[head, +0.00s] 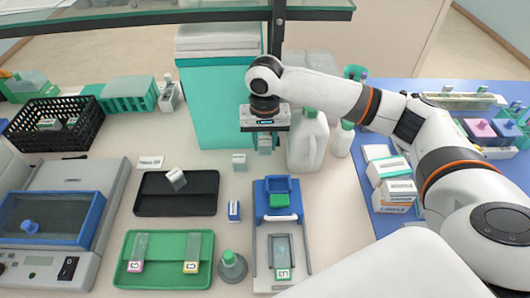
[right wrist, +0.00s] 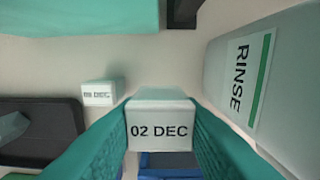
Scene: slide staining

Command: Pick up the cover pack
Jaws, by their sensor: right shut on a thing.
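My right gripper (head: 265,143) is over the bench in front of the teal box, its arm coming in from the right. It is shut on a small white pack marked "02 DEC" (right wrist: 160,124), which sits between the two teal fingers in the right wrist view. A second white pack (head: 239,161) stands on the bench just left of the gripper; in the right wrist view it also shows (right wrist: 99,94), with a small date label ending in "DEC". My left gripper is not in view.
A white jug (head: 308,142) marked "RINSE" (right wrist: 245,75) stands close to the right of the gripper. The teal box (head: 212,110) is behind. The black tray (head: 150,207), green tray (head: 164,281) and blue slide holder (head: 263,205) lie in front. A shelf edge crosses above.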

